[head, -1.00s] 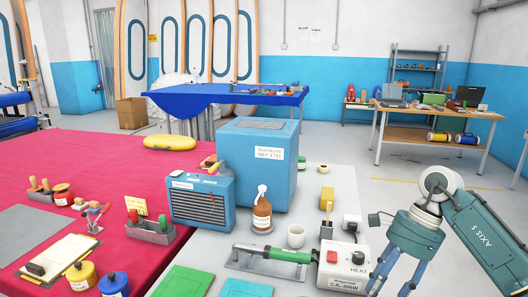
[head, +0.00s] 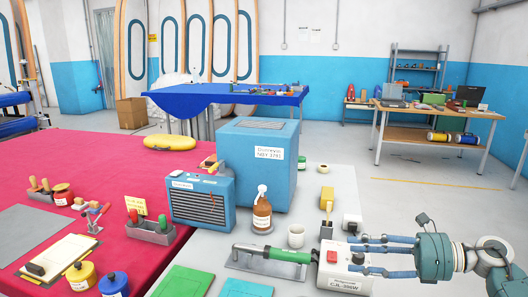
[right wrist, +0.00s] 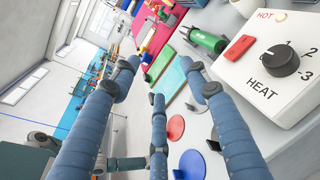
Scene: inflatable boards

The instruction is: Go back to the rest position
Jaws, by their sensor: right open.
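My right gripper (head: 360,255) comes in from the right edge of the head view. Its blue fingers are spread and point left, overlapping the white heat box (head: 335,278) in the picture; I cannot tell whether they touch it. In the right wrist view the open fingers (right wrist: 160,80) have nothing between them. The heat box (right wrist: 268,85), with its red switch and black knob, is at the upper right there. My left gripper is not in view.
A green-handled tool (head: 288,256) lies left of the heat box on the pale worktop (head: 205,250). A brown bottle (head: 262,216), white cup (head: 296,237) and blue dehumidifier (head: 258,150) stand behind. The floor at right (head: 440,195) is open.

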